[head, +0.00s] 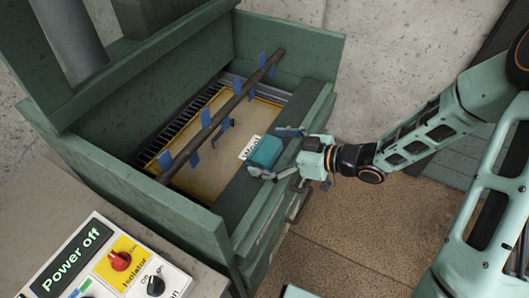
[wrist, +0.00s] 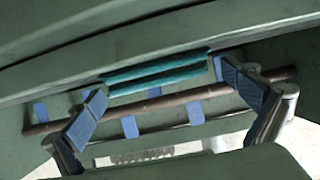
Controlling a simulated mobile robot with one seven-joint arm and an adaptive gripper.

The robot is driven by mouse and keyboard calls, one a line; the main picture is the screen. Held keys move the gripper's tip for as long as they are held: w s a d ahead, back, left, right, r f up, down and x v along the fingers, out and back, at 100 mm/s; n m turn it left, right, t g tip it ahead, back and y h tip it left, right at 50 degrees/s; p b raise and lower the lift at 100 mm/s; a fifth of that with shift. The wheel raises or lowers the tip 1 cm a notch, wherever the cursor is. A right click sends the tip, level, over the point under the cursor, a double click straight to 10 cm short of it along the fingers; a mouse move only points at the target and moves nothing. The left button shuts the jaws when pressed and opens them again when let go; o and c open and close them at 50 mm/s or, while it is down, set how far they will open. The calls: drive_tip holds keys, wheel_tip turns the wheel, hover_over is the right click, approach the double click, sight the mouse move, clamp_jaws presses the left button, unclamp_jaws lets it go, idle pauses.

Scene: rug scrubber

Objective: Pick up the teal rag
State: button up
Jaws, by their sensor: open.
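The teal rag (head: 265,151) is a small folded block on the dark green front ledge of the machine, beside a white label. In the wrist view the rag (wrist: 155,75) shows as two stacked teal layers, edge-on. My gripper (head: 273,152) is open, with one finger on each side of the rag in the head view. In the wrist view the blue finger pads of my gripper (wrist: 160,82) stand left and right of the rag, with a gap at each side. Contact with the rag cannot be made out.
The green machine (head: 290,45) has raised walls around a yellow-edged bed (head: 205,165). A dark bar (head: 222,113) with blue paddles crosses the bed. A control panel (head: 110,262) reading "Power off" stands at the lower left. Brown floor (head: 350,245) lies open at the right.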

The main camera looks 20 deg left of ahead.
drive_tip(key=shift+a+f, duration=0.15)
drive_tip(key=shift+a, duration=0.2)
drive_tip(key=shift+c, duration=0.3)
drive_tip(key=c, duration=1.2)
drive_tip(key=shift+r, duration=0.2)
